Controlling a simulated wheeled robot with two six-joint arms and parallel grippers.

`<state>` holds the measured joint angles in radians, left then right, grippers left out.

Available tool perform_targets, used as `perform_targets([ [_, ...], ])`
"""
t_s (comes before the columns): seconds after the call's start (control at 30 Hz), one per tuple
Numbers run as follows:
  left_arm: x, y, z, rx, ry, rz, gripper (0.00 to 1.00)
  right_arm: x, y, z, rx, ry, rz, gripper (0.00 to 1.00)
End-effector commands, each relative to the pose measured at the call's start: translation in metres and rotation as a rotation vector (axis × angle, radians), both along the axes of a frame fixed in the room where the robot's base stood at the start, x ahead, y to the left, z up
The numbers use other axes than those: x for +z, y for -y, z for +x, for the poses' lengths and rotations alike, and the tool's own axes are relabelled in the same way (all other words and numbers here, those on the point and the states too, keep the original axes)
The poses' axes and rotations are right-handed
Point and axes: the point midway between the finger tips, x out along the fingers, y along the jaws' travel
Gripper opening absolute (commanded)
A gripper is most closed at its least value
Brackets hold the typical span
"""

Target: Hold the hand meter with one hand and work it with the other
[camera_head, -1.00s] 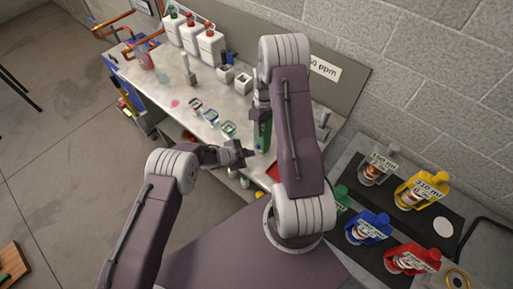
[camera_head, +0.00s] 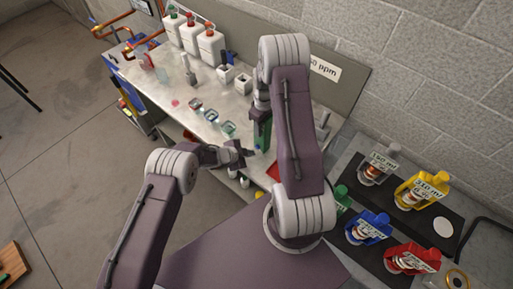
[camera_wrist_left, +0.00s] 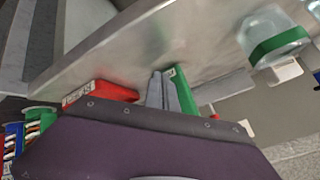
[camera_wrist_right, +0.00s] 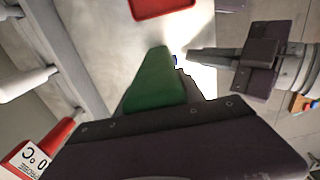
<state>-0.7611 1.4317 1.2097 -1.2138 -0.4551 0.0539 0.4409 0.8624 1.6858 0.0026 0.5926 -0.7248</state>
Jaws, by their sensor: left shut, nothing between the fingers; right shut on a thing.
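The hand meter is a green block (camera_head: 263,133), held upright above the bench front by my right gripper (camera_head: 262,112). In the right wrist view the meter (camera_wrist_right: 155,80) rises from my right jaws, with a small blue spot (camera_wrist_right: 175,61) at its edge. My right fingertips are mostly hidden by the meter and arm. My left gripper (camera_head: 247,153) is shut and empty, its tips beside the meter's lower end. In the left wrist view the left fingers (camera_wrist_left: 163,90) lie right along the green meter (camera_wrist_left: 183,88); I cannot tell whether they touch.
The bench (camera_head: 165,83) holds small glass cells (camera_head: 212,115), white bottles (camera_head: 211,46) and white blocks (camera_head: 242,82). A red tray (camera_wrist_right: 163,6) lies on the bench near the meter. Coloured labelled holders (camera_head: 368,228) stand on a dark mat at the right.

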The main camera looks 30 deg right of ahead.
Motion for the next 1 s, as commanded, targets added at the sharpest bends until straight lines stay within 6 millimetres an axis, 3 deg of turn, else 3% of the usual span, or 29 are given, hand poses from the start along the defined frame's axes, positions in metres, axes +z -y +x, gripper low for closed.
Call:
perform_targets([
  [1.0, 0.0003, 0.0092, 0.0023, 0.0, 0.0, 0.0, 0.0, 0.0002, 0.0001, 0.0001, 0.0, 0.0, 0.0, 0.0],
])
